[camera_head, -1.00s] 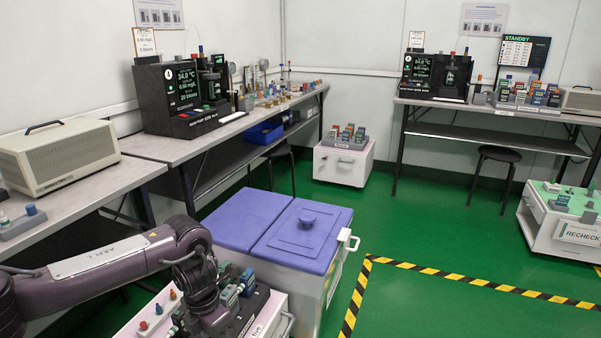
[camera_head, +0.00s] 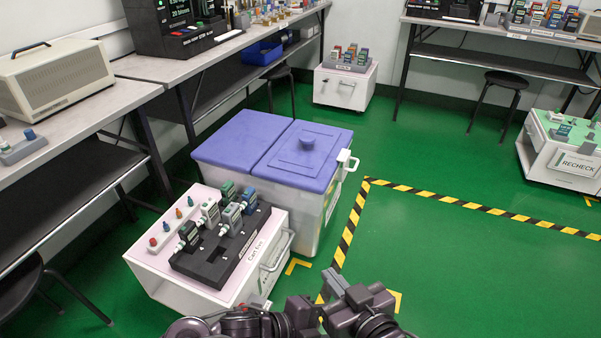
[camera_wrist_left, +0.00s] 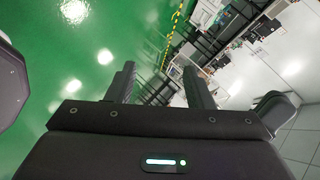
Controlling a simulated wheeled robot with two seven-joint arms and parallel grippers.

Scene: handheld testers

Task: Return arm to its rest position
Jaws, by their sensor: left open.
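My left gripper (camera_wrist_left: 160,80) shows in the left wrist view with its two dark fingers apart. Nothing is between them, and green floor shows beyond. My arms' dark purple-grey links are bunched at the bottom edge of the head view. No tester is seen in either gripper.
A white cart (camera_head: 155,270) carries a black holder (camera_head: 205,262) with several small testers, left of my arms. A purple-lidded bin (camera_head: 235,145) stands behind it. Benches (camera_head: 75,115) line the left wall. Open green floor (camera_head: 450,270) lies right, crossed by striped tape.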

